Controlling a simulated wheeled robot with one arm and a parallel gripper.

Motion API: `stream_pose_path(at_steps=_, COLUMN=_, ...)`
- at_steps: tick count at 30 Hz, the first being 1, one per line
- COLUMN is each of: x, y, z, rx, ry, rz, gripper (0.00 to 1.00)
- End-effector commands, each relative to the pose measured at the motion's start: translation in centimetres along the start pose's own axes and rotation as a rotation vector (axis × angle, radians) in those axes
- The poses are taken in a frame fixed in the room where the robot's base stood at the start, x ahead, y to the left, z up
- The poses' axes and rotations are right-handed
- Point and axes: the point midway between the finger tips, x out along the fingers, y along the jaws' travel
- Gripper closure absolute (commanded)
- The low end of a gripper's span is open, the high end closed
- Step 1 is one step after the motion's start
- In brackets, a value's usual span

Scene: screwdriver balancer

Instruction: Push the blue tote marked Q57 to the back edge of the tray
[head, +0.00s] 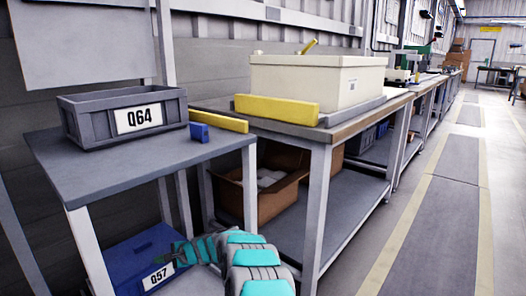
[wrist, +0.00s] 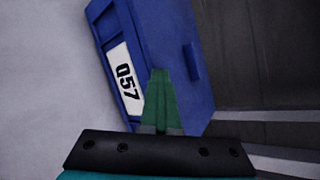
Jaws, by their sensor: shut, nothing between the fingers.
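The blue tote (head: 128,258) marked Q57 sits low, on the lower level under the small grey stand at the left. In the wrist view the same blue tote (wrist: 160,45) fills the upper middle, with its white Q57 label turned sideways. My gripper (head: 178,250) reaches down to the right end of the tote. In the wrist view its green fingers (wrist: 160,75) are shut together, empty, and overlap the tote's near end. I cannot tell whether they touch it. The pale surface under the tote (head: 200,284) may be the tray; its back edge is hidden.
A grey tote (head: 90,125) marked Q64 and a small blue block (head: 199,132) are on the stand's top (head: 60,165), above the blue tote. A stand leg (head: 90,250) is in front of it. A workbench (head: 330,135) with a cream bin (head: 300,80) is at the right.

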Motion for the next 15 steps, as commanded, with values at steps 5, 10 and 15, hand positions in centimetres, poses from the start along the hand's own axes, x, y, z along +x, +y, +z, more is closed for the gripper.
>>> stream_pose_path(at_steps=5, x=1.0, y=1.1, z=-0.4, rx=0.002, ry=0.004, rz=0.018, gripper=1.0)
stream_pose_path(at_steps=10, x=0.5, y=1.5, z=-0.5, rx=0.005, ry=0.004, rz=0.018, gripper=1.0)
stream_pose_path(at_steps=15, x=-0.4, y=2.2, z=-0.6, rx=0.005, ry=0.004, rz=0.018, gripper=1.0)
